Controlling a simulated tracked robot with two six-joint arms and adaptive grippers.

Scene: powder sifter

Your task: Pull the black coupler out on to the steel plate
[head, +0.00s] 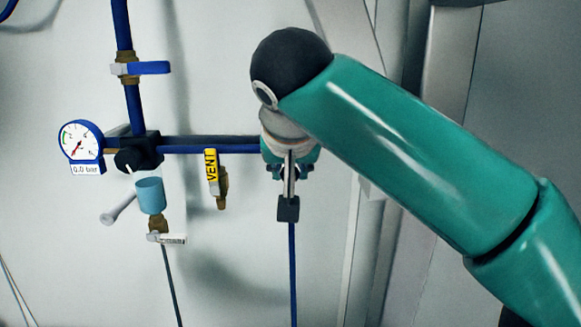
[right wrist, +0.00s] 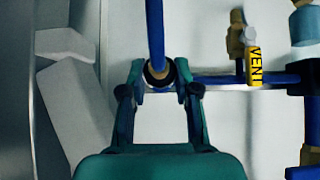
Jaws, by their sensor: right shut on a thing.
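The black coupler (right wrist: 158,78) shows in the right wrist view as a dark ring with a brass fitting, where a blue hose (right wrist: 155,32) meets the pipe. My right gripper (right wrist: 160,76) has one finger on each side of it and is shut on it. In the head view my right gripper (head: 290,170) is at the right end of the horizontal blue pipe (head: 215,148). I cannot make out the steel plate for certain. My left gripper is not in view.
Left of my gripper hangs a brass valve with a yellow VENT handle (head: 211,172). Further left are a pressure gauge (head: 78,140) reading about zero, a light-blue filter bowl (head: 151,195) and a blue-handled valve (head: 148,68). Grey upright framing (head: 445,80) stands at the right.

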